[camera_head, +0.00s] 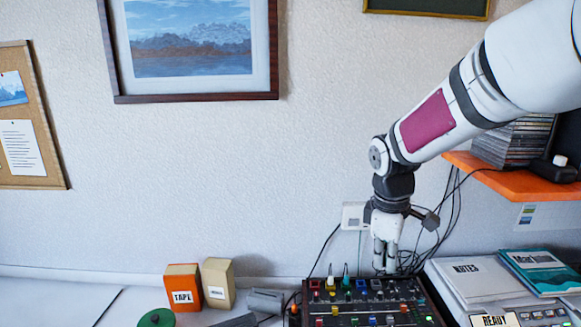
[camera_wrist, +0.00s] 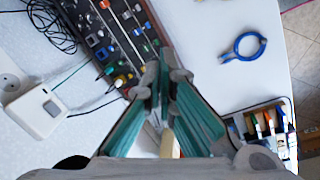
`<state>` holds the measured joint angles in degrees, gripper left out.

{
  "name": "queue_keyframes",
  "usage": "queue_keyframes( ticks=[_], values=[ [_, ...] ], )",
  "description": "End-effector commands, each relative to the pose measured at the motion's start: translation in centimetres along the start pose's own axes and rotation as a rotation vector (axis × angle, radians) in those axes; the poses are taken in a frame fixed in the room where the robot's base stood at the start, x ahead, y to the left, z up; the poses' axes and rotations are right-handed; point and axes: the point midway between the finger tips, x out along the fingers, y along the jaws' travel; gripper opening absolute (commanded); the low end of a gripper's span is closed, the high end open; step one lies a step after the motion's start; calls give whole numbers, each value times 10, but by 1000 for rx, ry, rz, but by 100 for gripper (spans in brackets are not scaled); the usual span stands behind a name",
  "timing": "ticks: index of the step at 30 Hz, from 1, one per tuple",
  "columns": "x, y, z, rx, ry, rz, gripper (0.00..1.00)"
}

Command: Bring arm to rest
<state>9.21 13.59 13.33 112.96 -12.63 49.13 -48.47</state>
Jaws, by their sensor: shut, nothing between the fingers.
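My arm (camera_head: 430,128) reaches in from the upper right in the head view and bends down at the wrist. My gripper (camera_head: 384,268) points downward over the back of a black mixer panel (camera_head: 340,290) with coloured knobs. In the wrist view my gripper (camera_wrist: 163,72) shows its fingers meeting at the tips, with nothing held. The mixer panel (camera_wrist: 118,35) lies beyond the fingertips there. I cannot tell the exact gap between the fingertips and the panel.
An orange shelf (camera_head: 515,178) with stacked disc cases (camera_head: 513,142) is beside my forearm. Cables hang below it. A TAPE box (camera_head: 183,288) and a tan box (camera_head: 218,283) stand left of the mixer. A notes book (camera_head: 470,277) lies right. A blue ring-shaped item (camera_wrist: 243,46) lies on the table.

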Motion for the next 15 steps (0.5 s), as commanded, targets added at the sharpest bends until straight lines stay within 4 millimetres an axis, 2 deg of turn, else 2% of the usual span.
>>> queue_keyframes(
  ticks=[1,6,15],
  values=[
    [-18,-8,8,55,7,26,0],
    [-64,-41,32,264,45,83,0],
    [-117,-110,77,636,169,141,0]
  ],
)
